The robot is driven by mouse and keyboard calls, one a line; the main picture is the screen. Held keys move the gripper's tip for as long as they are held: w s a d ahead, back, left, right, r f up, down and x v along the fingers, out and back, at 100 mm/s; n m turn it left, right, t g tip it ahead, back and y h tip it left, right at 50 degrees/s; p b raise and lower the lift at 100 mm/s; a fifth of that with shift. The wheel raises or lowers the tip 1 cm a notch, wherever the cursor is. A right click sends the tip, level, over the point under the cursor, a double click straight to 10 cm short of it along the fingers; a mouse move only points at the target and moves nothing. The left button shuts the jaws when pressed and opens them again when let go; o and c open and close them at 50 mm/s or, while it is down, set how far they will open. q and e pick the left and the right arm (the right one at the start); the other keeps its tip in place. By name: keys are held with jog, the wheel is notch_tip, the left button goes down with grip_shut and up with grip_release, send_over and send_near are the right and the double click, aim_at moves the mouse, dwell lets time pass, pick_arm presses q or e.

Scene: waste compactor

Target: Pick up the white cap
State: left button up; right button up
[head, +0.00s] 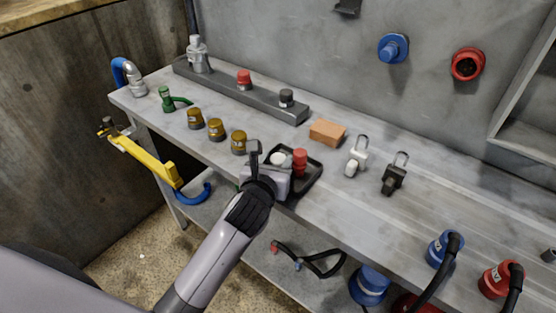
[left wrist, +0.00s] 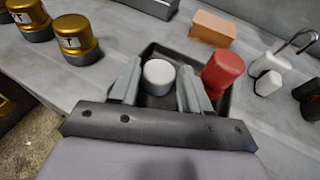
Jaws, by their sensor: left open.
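The white cap (left wrist: 159,75) is a short round piece in a dark square tray (left wrist: 158,49). In the head view the white cap (head: 278,159) shows just beyond my left gripper (head: 272,162), beside a red piece. In the left wrist view my left gripper (left wrist: 157,82) is open, with one finger on each side of the cap. I cannot tell whether the fingers touch it. In the head view the arm hides part of the tray (head: 315,180). My right gripper is not in view.
A red cylindrical piece (left wrist: 222,72) stands in the tray right beside the right finger. An orange block (head: 327,132) and two padlocks, white (head: 356,160) and black (head: 394,178), lie to the right. Several brass-coloured knobs (head: 217,129) stand left.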

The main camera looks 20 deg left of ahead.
pick_arm(q)
jog(key=c, duration=0.7)
jog(key=shift+r, duration=0.1)
